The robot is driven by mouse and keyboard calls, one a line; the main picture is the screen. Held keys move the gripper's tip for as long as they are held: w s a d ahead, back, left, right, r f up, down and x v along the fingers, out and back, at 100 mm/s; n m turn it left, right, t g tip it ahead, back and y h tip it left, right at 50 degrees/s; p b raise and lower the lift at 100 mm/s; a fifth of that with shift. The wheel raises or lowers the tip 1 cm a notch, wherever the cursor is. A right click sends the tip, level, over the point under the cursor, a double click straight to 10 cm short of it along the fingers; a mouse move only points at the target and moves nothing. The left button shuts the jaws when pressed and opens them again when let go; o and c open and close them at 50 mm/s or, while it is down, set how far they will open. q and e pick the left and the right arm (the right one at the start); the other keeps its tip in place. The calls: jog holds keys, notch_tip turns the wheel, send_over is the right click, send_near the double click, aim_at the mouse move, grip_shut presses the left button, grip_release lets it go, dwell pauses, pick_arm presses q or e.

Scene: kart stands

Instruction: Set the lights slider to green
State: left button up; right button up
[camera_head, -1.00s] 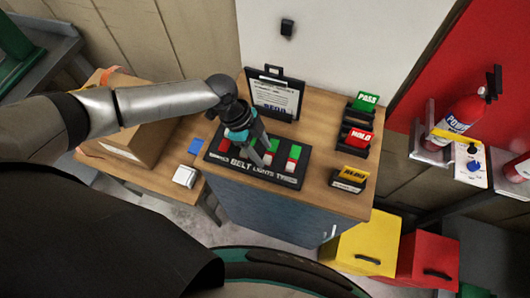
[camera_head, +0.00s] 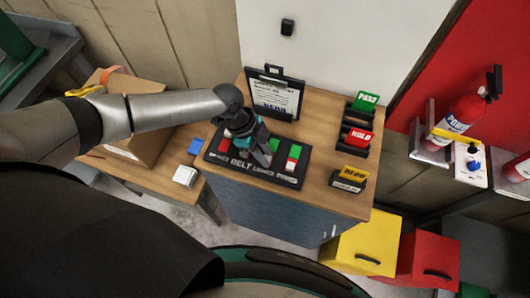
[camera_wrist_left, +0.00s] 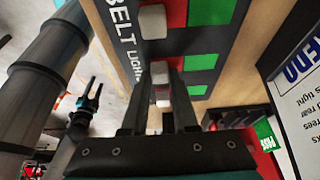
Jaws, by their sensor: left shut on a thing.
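The black slider board (camera_head: 217,157), lettered with belt and lights among its labels, lies on the wooden counter. Its slots have red and green parts, with green towards the back. My left gripper (camera_head: 264,160) reaches down over the lights slot and is shut on the lights slider's white knob. In the left wrist view, this knob (camera_wrist_left: 160,72) sits between the fingertips (camera_wrist_left: 168,70), at the label end, with the green part (camera_wrist_left: 203,62) clear behind it. The belt knob (camera_wrist_left: 152,22) is beside it. My gripper hides the lights knob in the head view.
A clipboard (camera_head: 276,97) stands behind the board. A card rack (camera_head: 352,140) and a yellow card holder (camera_head: 349,180) stand to the right. A cardboard box (camera_head: 150,150) and a white block (camera_head: 185,176) are at the left. Bare counter lies between board and rack.

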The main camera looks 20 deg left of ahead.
aim_at(275, 147)
pick_arm(q)
grip_shut()
jog(key=shift+w, duration=0.1)
dwell(0.8)
jog(key=w+b, duration=0.3)
jog(key=shift+w+f, duration=0.15)
jog(key=shift+f, duration=0.05)
jog(key=shift+w+r+b, duration=0.1)
jog(key=shift+w+b, duration=0.3)
jog(key=shift+w, duration=0.2)
jog(key=shift+r, duration=0.15)
jog(key=shift+w, duration=0.1)
jog(key=o, duration=0.7)
grip_release()
jog(key=shift+o, duration=0.2)
